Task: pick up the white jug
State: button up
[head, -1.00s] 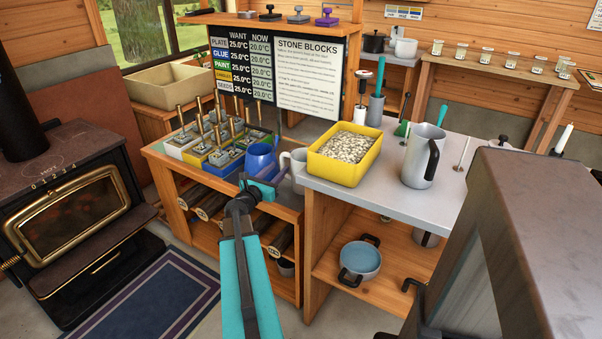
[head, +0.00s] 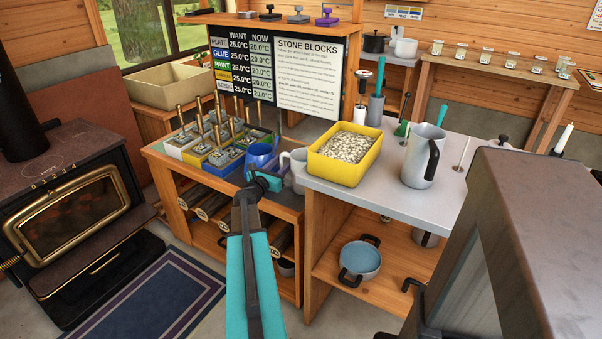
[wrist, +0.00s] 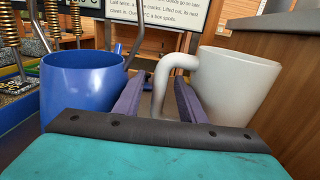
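The white jug (head: 298,172) stands upright on the lower bench beside the raised grey counter. In the wrist view the jug (wrist: 238,88) fills the right side, its handle (wrist: 160,85) pointing left. My gripper (head: 264,180) is at the jug's handle side. In the wrist view my gripper (wrist: 160,84) is open, with the handle seen between its two purple fingers. The handle's lower end is partly hidden by the right finger. I cannot tell how far the fingertips reach around it.
A blue jug (wrist: 82,88) stands close left of my gripper. A yellow bin of pale pebbles (head: 345,153) and a grey metal pitcher (head: 423,156) stand on the counter (head: 390,195). Stone blocks with brass rods (head: 215,140) are behind left. A stove (head: 75,215) is far left.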

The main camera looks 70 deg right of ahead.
dwell(0.4)
grip_shut()
dwell(0.9)
jog(key=shift+r, duration=0.1)
